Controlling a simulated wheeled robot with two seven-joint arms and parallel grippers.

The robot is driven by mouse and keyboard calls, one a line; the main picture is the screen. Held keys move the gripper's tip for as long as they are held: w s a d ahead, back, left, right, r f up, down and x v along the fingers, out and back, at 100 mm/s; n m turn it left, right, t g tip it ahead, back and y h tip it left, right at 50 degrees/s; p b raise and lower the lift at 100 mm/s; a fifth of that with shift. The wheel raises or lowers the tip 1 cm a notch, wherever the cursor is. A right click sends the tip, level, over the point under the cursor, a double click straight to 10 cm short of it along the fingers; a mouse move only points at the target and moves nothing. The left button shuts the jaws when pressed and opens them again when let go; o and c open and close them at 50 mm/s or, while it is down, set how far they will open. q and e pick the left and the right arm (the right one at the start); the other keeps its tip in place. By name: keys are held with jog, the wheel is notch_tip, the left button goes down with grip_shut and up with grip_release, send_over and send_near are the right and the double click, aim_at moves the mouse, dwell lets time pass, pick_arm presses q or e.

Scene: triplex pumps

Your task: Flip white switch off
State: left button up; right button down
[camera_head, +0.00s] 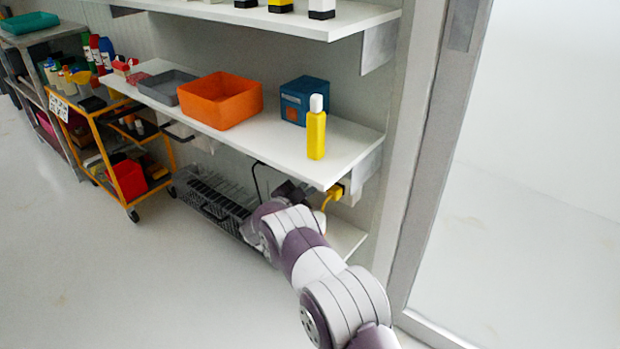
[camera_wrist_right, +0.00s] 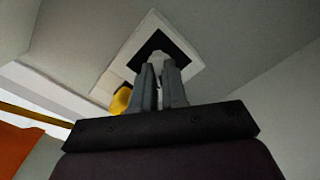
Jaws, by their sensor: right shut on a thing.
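The white switch (camera_wrist_right: 157,59) shows in the right wrist view as a small white piece on a black square inside a white wall plate (camera_wrist_right: 192,60). My right gripper (camera_wrist_right: 160,74) has its two dark fingers close together with the white switch between their tips. In the head view my right arm reaches in from the lower right, and my right gripper (camera_head: 289,190) is a dark shape under the front edge of the long shelf. The switch itself is hidden there. My left gripper is in neither view.
The white shelf (camera_head: 350,150) is just above my gripper, holding a yellow bottle (camera_head: 316,130), blue box (camera_head: 304,98) and orange bin (camera_head: 220,100). A yellow plug (camera_head: 333,194) sits beside the gripper. A wire basket (camera_head: 212,195) lies left. Floor space is clear.

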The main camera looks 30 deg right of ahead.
jog(key=shift+n+p, duration=1.35)
jog(key=shift+n, duration=2.25)
jog(key=shift+f, duration=0.1)
jog(key=c, duration=1.2)
grip_release()
jog(key=shift+o, duration=0.2)
